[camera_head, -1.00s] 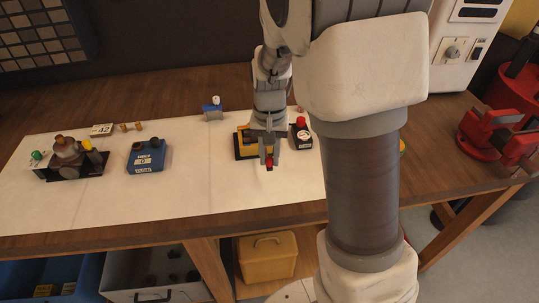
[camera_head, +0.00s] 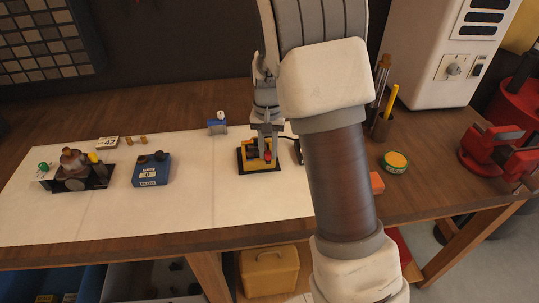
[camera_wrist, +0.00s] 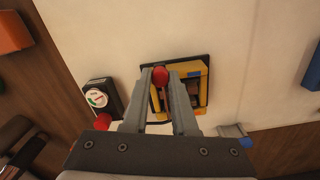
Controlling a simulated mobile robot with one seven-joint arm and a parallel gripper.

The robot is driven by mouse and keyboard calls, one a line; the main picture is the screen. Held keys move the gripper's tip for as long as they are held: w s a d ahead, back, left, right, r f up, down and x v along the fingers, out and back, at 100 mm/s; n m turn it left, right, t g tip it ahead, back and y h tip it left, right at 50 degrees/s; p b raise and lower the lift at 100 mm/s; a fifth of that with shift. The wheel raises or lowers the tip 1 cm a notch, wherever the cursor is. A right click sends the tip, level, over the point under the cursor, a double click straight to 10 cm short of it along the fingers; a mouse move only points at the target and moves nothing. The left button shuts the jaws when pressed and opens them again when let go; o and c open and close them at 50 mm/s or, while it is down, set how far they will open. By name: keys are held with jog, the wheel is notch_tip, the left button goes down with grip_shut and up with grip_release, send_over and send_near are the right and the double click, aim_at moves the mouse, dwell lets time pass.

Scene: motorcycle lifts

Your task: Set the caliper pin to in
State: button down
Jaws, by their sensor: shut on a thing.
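The caliper (camera_head: 246,155) is a yellow body with dark parts on a black base plate, standing on the white mat. It also shows in the wrist view (camera_wrist: 201,70). The pin's red knob (camera_head: 268,156) is at the caliper's front right side; it shows between the fingertips in the wrist view (camera_wrist: 160,76). My gripper (camera_wrist: 159,72) is shut on the red knob, fingers pointing down in the head view (camera_head: 267,143). The fingers cover part of the caliper, and how deep the pin sits is hard to tell.
A black device with a dial (camera_wrist: 97,98) and red button stands close beside the caliper. A blue box (camera_head: 151,170), a small blue clamp-like thing (camera_head: 217,126) and a dark fixture (camera_head: 75,172) share the mat. A green-rimmed tin (camera_head: 395,162) stands right of my arm.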

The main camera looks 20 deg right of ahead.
jog(key=shift+w+r, duration=0.15)
jog(key=shift+w, duration=0.1)
jog(key=c, duration=1)
grip_release()
jog(key=o, duration=0.3)
notch_tip(320, 180, up, 17)
jog(key=shift+r+p, duration=0.15)
jog(key=shift+p, duration=0.25)
jog(key=s+r+n+t, duration=0.25)
jog(key=s+r, duration=0.25)
jog(key=s, duration=0.8)
jog(key=s+f+n+t, duration=0.1)
jog(key=s+f+t, duration=0.2)
jog(key=s, duration=1)
jog(key=shift+a+f+n, duration=0.25)
jog(key=shift+a+n, duration=0.1)
jog(key=shift+a, duration=0.05)
